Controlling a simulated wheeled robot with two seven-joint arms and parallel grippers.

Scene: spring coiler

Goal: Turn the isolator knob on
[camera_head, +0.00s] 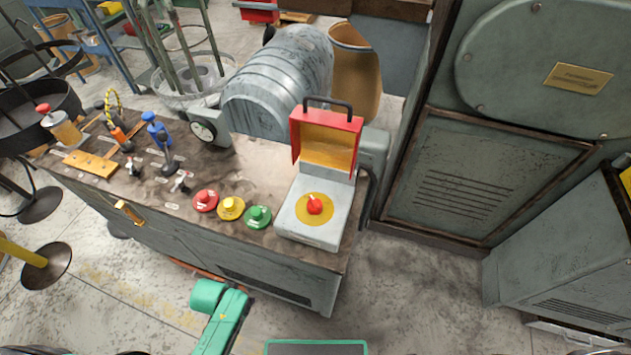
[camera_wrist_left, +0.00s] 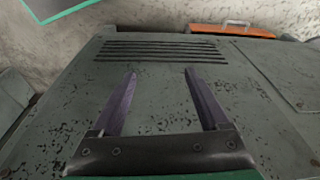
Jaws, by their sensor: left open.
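The isolator knob (camera_head: 314,204) is red and sits on a round yellow plate (camera_head: 314,210) on a grey box at the right end of the bench. Its red lid (camera_head: 327,138) with a black handle stands raised behind it. In the left wrist view my left gripper (camera_wrist_left: 160,72) is open and empty, its two dark fingers apart in front of a grey panel with a slotted vent (camera_wrist_left: 165,50). The knob does not show in that view. My left gripper itself cannot be made out in the head view. My right gripper is in neither view.
Red (camera_head: 205,200), yellow (camera_head: 231,208) and green (camera_head: 258,217) buttons lie left of the knob box. Small levers (camera_head: 158,133) stand further left. A ribbed grey machine housing (camera_head: 280,80) is behind, and a tall grey cabinet (camera_head: 480,180) stands right.

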